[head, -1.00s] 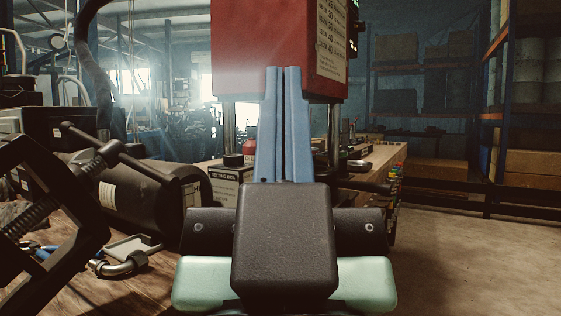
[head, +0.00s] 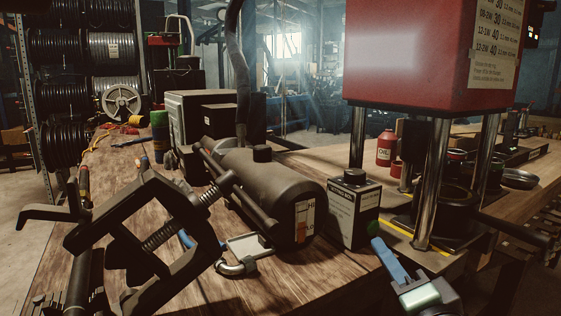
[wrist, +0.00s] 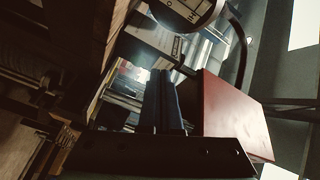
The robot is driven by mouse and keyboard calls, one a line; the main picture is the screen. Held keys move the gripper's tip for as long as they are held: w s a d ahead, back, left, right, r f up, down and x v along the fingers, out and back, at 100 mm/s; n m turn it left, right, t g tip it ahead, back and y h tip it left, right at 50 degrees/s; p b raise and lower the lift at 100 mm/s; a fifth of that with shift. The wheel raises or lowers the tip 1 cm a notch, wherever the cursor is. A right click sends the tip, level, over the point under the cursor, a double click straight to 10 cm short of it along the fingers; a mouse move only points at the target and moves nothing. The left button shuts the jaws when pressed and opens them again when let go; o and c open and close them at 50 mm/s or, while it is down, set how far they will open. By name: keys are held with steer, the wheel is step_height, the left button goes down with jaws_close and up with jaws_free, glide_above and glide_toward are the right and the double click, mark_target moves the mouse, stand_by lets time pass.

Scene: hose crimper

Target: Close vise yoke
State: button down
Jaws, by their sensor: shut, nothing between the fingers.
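The vise yoke (head: 108,210) is a black angular frame at the lower left of the head view. It leans over, with a threaded screw (head: 208,194) and a long T-handle (head: 236,190) pointing up and right. A black hook-like arm (head: 45,213) stands at its left. The vise's lower part is cut off by the picture edge. My gripper (head: 376,242), with blue fingers, is at the lower right, well right of the yoke and apart from it. Its fingers are together and empty. They show dark in the wrist view (wrist: 162,72); the yoke is not recognisable there.
A dark cylinder (head: 265,190) lies on the wooden bench behind the yoke, with a bent metal fitting (head: 238,267) in front. A labelled box (head: 353,212) stands between cylinder and red press (head: 430,60). Press columns rise close behind my gripper. Bench wood (head: 305,280) left of it is bare.

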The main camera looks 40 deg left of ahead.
steer(key=s+a+m+g+y+p, duration=0.4)
steer(key=s+m+g+y+p, duration=0.45)
steer(key=g+y+p, duration=0.2)
steer(key=s+a+r+p, duration=0.1)
steer(key=a+r, duration=0.7)
steer(key=a, duration=0.2)
steer(key=shift+s+a+n+g, duration=0.25)
steer(key=shift+a+n+g, duration=0.1)
